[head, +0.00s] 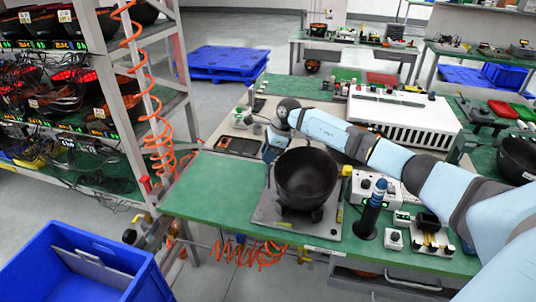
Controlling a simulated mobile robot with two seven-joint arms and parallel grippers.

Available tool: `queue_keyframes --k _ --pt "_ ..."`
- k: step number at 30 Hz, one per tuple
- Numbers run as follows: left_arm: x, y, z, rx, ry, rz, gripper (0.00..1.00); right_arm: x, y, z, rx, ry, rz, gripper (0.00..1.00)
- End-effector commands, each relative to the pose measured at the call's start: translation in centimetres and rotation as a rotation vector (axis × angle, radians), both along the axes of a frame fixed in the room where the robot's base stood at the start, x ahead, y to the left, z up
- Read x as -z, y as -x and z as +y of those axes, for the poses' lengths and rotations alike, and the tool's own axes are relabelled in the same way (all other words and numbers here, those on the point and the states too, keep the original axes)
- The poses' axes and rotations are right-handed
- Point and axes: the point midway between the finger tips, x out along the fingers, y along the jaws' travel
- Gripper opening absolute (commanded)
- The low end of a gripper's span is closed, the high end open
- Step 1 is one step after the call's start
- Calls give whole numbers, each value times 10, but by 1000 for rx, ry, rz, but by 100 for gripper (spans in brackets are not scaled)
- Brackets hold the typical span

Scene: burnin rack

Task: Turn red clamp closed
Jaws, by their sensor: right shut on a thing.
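My right arm reaches in from the right across the table. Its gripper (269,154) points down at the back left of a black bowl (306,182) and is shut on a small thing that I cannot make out. The bowl stands on a grey plate (267,211) on the green table (205,195). No red clamp can be made out clearly at the gripper; the bowl and the gripper hide that spot. My left gripper is not in view.
A dark blue-ringed cylinder (373,210) and small white boxes (394,239) stand right of the bowl. A rack (125,120) with a coiled orange hose (155,130) stands left. A blue crate (75,265) is at the lower left. The table's left end is clear.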

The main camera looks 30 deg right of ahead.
Motion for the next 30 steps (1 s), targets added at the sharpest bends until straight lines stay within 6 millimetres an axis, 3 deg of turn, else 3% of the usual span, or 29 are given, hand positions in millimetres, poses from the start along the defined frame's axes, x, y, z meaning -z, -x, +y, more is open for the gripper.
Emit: queue_keyframes --k 18,30 --pt "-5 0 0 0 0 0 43 -1 0 1 582 0 -2 7" --pt "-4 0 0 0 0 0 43 -1 0 1 881 0 -2 7"
